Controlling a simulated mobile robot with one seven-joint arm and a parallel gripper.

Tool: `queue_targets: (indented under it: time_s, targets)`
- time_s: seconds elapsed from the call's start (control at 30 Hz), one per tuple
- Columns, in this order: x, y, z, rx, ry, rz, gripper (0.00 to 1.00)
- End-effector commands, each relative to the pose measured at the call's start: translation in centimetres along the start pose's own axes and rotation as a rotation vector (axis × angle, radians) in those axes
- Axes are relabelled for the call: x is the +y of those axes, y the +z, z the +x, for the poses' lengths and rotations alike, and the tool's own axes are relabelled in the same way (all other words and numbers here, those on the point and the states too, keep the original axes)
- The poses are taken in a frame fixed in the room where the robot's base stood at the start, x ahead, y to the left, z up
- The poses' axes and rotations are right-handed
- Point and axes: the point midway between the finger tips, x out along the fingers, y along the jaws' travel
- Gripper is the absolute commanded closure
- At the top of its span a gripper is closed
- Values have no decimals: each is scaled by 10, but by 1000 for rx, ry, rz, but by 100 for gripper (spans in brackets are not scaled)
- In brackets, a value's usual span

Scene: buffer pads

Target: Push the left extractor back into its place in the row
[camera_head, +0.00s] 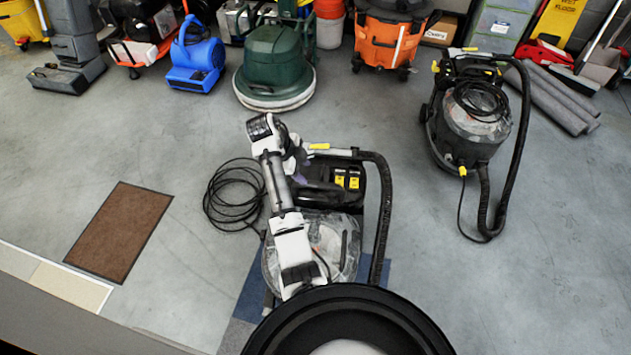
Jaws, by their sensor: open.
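The left extractor (350,243) stands at the picture's centre, close in front of me. It is black with a clear, dirty tank, yellow switches, a pale handle bar and a black hose curving down its right side. My white and dark arm reaches over it and hides much of its left part. My gripper (312,186) is at the arm's far end, by the extractor's handle and switch panel. Its fingers are hard to make out, and I cannot tell whether they touch the extractor. A similar extractor (478,128) stands farther right on bare floor.
Blue and grey floor pads (251,296) show around the left extractor's base. A coiled black cable (232,197) lies to its left, and a brown mat (120,231) farther left. A green floor machine (272,66), blue blower (195,58) and orange vacuum (386,36) line the back. Concrete between is clear.

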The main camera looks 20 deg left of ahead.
Motion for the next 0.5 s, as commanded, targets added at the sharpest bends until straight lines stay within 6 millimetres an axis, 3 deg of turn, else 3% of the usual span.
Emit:
queue_targets:
  time_s: [0.2,0.5]
  targets:
    - [1,-1,49,2,3,1,55]
    - [0,0,87,-1,-1,0,55]
